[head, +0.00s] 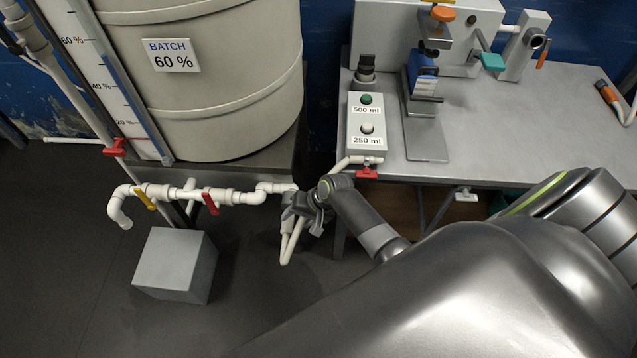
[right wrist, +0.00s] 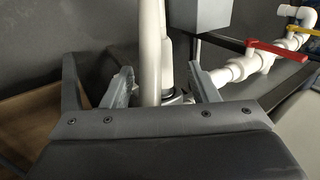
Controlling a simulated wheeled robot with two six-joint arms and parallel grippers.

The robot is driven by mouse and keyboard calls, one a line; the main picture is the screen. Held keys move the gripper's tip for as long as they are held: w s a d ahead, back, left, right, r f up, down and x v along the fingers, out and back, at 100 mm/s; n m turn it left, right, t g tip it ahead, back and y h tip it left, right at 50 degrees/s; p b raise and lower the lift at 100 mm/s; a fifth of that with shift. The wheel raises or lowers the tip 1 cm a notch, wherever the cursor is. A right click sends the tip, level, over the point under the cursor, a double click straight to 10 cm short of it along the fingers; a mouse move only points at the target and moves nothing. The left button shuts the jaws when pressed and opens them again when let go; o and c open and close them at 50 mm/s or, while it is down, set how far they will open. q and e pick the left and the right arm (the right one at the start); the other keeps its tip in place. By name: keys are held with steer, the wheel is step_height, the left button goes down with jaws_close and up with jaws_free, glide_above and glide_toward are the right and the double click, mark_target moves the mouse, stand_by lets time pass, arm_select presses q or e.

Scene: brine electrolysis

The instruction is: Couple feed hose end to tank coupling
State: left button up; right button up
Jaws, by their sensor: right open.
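A white feed hose (head: 290,246) hangs in a loop below the bench's front left corner. One side runs up towards a red-handled outlet (head: 366,172) at the bench edge; the other rises to my right gripper (head: 307,208). The white tank pipe (head: 240,198) ends at the gripper, which hides the coupling in the head view. In the right wrist view, my open right gripper (right wrist: 164,90) has a finger on either side of the upright white hose (right wrist: 150,45). The pipe (right wrist: 237,70) comes in from the right, close to the hose. I cannot tell whether they are joined.
The tank pipe carries a yellow valve handle (head: 145,199) and a red one (head: 211,203). A grey block (head: 175,265) stands on the floor below. The bench (head: 500,140) holds a two-button box (head: 366,122) and a stand. The big tank (head: 215,90) stands behind.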

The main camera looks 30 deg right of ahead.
steer(key=p+v, duration=0.1)
steer(key=v, duration=1.2)
steer(key=s+d+f+h, duration=0.25)
steer(key=s+f, duration=0.35)
steer(key=f, duration=0.4)
steer(key=s+d+f+h, duration=0.1)
steer(key=s+d+f, duration=0.35)
steer(key=f, duration=0.65)
steer(key=s+f+n+g+h, duration=0.1)
steer(key=s+f+n, duration=0.2)
steer(key=s, duration=1)
steer(key=s+f+n+g+h, duration=0.1)
steer(key=s+f+n, duration=0.2)
steer(key=s+f, duration=0.6)
steer(key=s+a, duration=0.1)
steer(key=s, duration=0.3)
steer(key=shift+s, duration=0.15)
